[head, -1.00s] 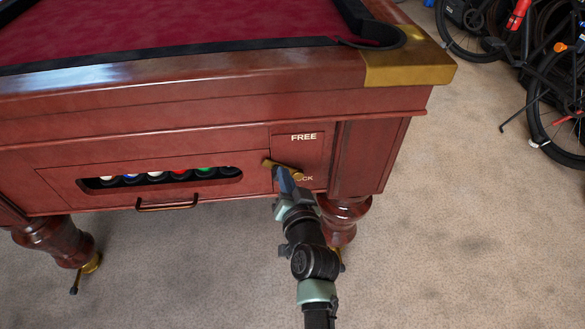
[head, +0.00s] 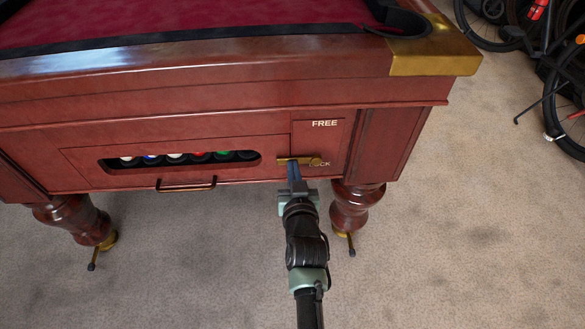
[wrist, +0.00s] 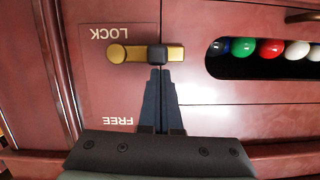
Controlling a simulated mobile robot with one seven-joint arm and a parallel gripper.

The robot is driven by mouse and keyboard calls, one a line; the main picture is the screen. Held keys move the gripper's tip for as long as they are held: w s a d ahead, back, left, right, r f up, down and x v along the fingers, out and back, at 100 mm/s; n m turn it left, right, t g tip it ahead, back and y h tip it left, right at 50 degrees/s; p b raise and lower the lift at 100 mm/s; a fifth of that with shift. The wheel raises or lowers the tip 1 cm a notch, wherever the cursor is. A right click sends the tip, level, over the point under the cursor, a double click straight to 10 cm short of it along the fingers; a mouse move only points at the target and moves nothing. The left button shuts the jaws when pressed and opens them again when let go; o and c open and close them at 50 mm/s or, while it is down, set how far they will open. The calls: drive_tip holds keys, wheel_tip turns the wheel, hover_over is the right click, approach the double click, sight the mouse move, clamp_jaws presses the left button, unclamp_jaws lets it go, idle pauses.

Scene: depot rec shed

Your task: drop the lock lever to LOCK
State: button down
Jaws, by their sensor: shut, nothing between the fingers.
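The brass lock lever (head: 300,160) is on the red-brown end panel of a pool table. It lies about level, its round end at the right, just by the partly covered LOCK label (head: 321,164). The FREE label (head: 324,123) is above. My gripper (head: 294,168) is shut and empty, its tips at the lever's bar. In the upside-down wrist view, the black fingertips (wrist: 157,55) overlap the middle of the lever (wrist: 175,52); I cannot tell whether they touch. There LOCK (wrist: 109,33) reads fully.
Left of the lever, a ball window (head: 180,161) shows several coloured balls, with a brass handle (head: 186,184) below. Turned table legs (head: 357,207) stand either side of my arm. Bicycles (head: 560,90) stand at the right back. The carpet (head: 450,230) is clear.

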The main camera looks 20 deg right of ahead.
idle(0.4)
drive_tip(key=s+a+r+p, duration=0.2)
drive_tip(key=s+r+p, duration=0.4)
drive_tip(key=s, duration=0.3)
drive_tip(key=shift+s+a+r+p, duration=0.15)
drive_tip(key=shift+a+r+p, duration=0.15)
drive_tip(key=shift+p, duration=0.25)
drive_tip(key=shift+f, duration=0.1)
